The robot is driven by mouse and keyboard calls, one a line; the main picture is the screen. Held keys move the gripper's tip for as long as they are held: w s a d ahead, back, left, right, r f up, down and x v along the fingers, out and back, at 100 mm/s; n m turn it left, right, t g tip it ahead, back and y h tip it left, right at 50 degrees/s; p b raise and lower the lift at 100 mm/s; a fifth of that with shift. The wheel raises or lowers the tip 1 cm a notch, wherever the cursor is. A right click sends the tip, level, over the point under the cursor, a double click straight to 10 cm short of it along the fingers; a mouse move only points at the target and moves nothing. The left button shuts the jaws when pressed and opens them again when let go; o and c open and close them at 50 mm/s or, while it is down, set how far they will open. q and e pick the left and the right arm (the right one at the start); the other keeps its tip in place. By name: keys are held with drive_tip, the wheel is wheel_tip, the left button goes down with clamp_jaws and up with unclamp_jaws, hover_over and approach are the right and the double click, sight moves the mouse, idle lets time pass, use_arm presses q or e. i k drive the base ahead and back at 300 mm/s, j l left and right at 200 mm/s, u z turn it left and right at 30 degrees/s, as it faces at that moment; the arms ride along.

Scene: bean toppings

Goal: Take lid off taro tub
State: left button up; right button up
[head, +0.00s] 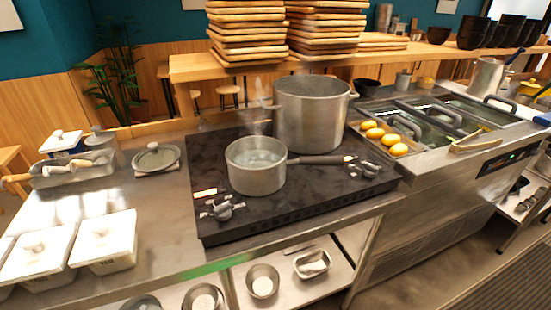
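White lidded tubs stand in a row on the steel counter at the lower left of the head view. The right one (104,245) has a flat white lid (102,233) on it with a small knob on top. The tub left of it (38,259) also has its lid (36,246) on. A third tub is cut off at the left edge. The dark marks on the tub fronts are too small to read, so I cannot tell which is the taro tub. Neither of my grippers shows in this view.
A steel pan of water (256,178) and a large pot (311,115) stand on the black cooktop (290,206). A tray with utensils (72,171) and a round lid (156,158) lie behind the tubs. Counter right of the tubs is clear.

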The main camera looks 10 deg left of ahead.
sight(42, 253)
drive_tip(key=u, duration=2.05)
